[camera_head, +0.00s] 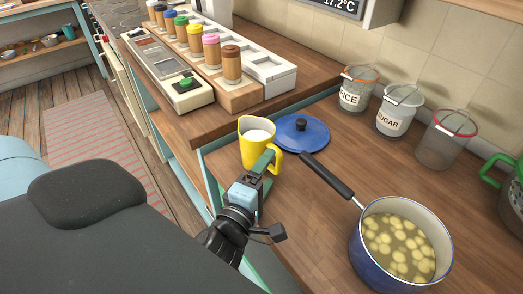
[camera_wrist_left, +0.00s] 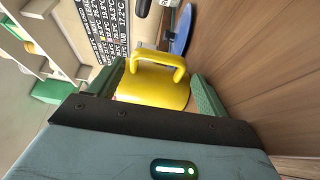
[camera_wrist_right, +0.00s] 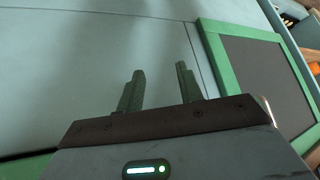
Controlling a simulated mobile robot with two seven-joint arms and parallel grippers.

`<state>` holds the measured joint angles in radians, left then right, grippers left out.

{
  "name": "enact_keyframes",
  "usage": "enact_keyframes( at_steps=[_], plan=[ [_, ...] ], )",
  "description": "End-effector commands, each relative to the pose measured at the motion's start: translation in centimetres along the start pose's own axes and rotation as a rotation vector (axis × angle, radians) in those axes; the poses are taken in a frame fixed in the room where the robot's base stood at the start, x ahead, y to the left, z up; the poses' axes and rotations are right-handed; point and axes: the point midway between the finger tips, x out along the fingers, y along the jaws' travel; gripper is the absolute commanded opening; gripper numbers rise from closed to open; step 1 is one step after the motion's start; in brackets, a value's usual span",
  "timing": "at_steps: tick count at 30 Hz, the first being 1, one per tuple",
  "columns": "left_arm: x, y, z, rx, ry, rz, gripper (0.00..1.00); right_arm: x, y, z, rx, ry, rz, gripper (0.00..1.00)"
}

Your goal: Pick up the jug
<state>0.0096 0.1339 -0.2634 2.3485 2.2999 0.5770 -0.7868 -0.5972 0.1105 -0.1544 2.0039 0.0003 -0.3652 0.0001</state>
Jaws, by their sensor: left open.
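The yellow jug (camera_head: 254,150) stands upright near the left edge of the wooden counter, with white contents and its handle toward the lower right. My left gripper (camera_head: 268,163) is at the jug's near side, by its handle.
A blue lid (camera_head: 302,133) lies just right of the jug. A blue pot (camera_head: 362,250) of sliced food stands at the front right, its black handle (camera_head: 328,176) reaching toward the jug. Rice and sugar jars (camera_head: 393,118) line the wall. A spice rack (camera_head: 240,95) stands behind.

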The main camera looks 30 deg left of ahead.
Motion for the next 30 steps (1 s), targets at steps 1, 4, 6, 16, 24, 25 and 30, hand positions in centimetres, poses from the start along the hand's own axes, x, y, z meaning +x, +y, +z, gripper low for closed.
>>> enact_keyframes(
  at_steps=[1,4,6,16,24,25,30],
  plan=[
    [0.3,0.3,0.0,-0.001,0.0,0.003,0.77,0.0,0.0,-0.5,0.0,0.009,0.001,0.36],
    [0.4,0.2,0.0,-0.001,0.0,0.002,0.77,0.0,0.0,-0.7,0.0,0.013,0.001,0.36],
    [0.4,0.2,0.0,-0.001,0.0,0.002,0.77,0.1,0.0,-0.8,0.0,0.014,0.001,0.36],
    [4.7,0.5,0.0,-0.003,0.001,0.006,0.77,-0.3,0.0,-0.8,0.0,0.012,0.002,0.36],
    [6.7,0.3,0.0,-0.002,0.0,0.002,0.77,-0.6,-0.1,-0.2,0.002,0.0,0.001,0.36],
    [6.7,0.3,0.0,-0.002,0.0,0.002,0.77,-0.6,-0.1,-0.2,0.002,-0.001,0.001,0.36],
    [6.6,0.3,0.0,-0.002,0.0,0.002,0.76,-0.6,-0.1,-0.1,0.002,-0.002,0.001,0.36]
  ],
)
